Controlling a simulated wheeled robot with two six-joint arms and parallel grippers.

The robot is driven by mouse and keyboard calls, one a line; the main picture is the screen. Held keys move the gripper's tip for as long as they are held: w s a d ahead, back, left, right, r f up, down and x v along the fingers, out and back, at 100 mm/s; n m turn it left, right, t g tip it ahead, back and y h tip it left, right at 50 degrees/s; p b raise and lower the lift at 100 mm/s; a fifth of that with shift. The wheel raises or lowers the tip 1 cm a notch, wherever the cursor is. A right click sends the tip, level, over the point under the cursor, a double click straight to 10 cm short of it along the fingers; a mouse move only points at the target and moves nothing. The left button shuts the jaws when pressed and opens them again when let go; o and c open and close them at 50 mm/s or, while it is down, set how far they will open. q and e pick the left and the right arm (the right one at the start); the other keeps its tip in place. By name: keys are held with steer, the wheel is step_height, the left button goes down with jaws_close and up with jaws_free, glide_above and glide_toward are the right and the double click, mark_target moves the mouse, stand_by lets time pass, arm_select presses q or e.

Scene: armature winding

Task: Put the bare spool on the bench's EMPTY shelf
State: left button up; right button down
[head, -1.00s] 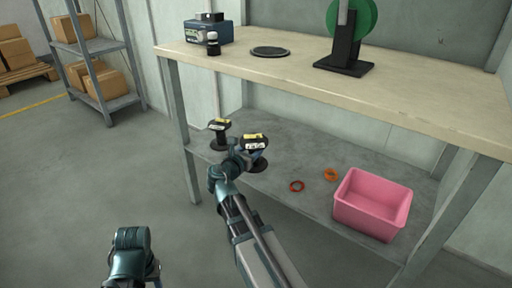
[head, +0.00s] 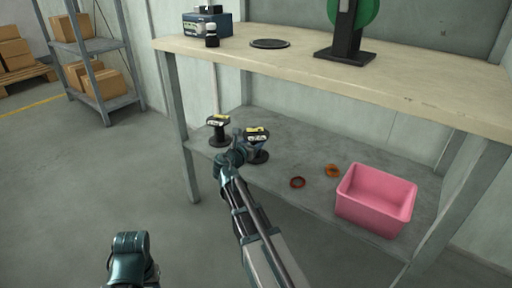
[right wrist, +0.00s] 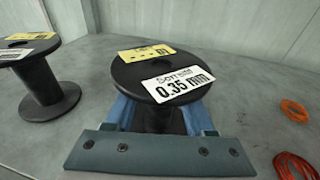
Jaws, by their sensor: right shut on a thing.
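Two black spools with no visible wire, labelled on top, are at the left of the bench's lower shelf (head: 300,155). My right gripper (right wrist: 160,115) is shut on the nearer spool (head: 257,155), its blue fingers on either side of the core. This spool (right wrist: 165,72) is upright, with a white "0.35 mm" label and a yellow label. Its foot is mostly hidden in the right wrist view, and in the head view it appears at shelf level. The other spool (head: 219,139) stands upright to its left, apart from it. My left gripper does not show; only part of that arm is visible.
A pink bin (head: 370,215), a red ring (head: 297,182) and an orange ring (head: 332,170) are on the lower shelf to the right. The benchtop (head: 400,85) overhangs it, with a green reel (head: 368,12) on a black stand. A bench leg (head: 180,130) stands left.

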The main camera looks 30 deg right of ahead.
steer(key=shift+f, duration=0.15)
steer(key=shift+c, duration=1.3)
jaws_free()
steer(key=p+v, duration=0.2)
steer(key=v, duration=1)
steer(key=shift+f, duration=0.1)
